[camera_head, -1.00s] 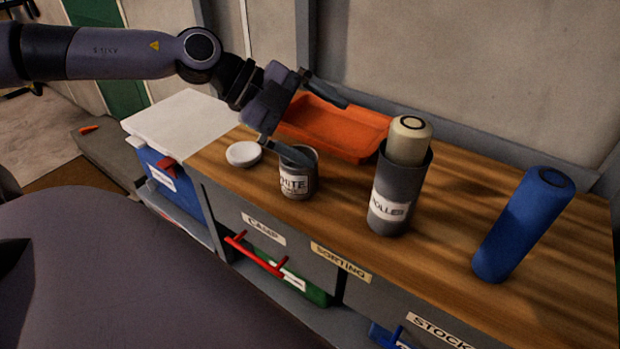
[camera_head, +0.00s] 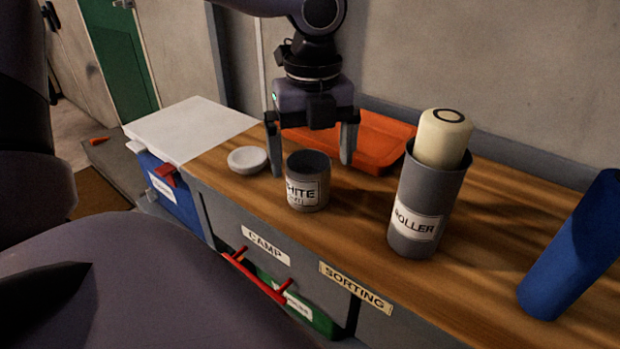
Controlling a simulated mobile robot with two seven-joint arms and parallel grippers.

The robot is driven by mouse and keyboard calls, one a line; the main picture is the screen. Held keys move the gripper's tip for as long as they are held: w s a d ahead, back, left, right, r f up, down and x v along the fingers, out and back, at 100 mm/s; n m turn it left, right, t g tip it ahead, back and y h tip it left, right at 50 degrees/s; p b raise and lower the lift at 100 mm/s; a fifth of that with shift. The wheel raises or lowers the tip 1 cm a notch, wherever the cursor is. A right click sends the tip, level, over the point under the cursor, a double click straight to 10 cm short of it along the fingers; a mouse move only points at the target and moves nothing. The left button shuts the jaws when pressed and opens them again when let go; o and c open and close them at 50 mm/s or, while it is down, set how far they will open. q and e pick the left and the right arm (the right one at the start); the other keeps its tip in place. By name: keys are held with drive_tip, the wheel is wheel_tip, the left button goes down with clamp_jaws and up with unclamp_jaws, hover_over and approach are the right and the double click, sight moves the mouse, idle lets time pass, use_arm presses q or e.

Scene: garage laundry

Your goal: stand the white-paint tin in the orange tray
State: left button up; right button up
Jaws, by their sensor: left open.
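The white-paint tin (camera_head: 308,192) is a small grey open-topped tin with a label reading "WHITE". It stands upright on the wooden worktop. The orange tray (camera_head: 385,150) lies behind it and is partly hidden by my left gripper. My left gripper (camera_head: 312,167) points down from above with its fingers spread wide. One finger is to the left of the tin and the other to its right and a little behind. The gripper holds nothing, and I cannot tell whether a finger touches the tin. My right gripper is not in view.
A white round lid (camera_head: 247,159) lies left of the tin. A grey "ROLLER" holder (camera_head: 420,205) with a cream cylinder (camera_head: 442,138) stands to the right. A blue cylinder (camera_head: 578,245) stands farther right. A white panel (camera_head: 190,130) is at the far left.

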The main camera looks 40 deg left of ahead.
sight(307, 170)
use_arm(q)
drive_tip(key=f, duration=0.2)
drive_tip(key=a+f, duration=0.1)
drive_tip(key=f, duration=0.1)
drive_tip(key=shift+f, duration=0.55)
drive_tip(key=shift+r, duration=0.1)
drive_tip(key=c, duration=1.2)
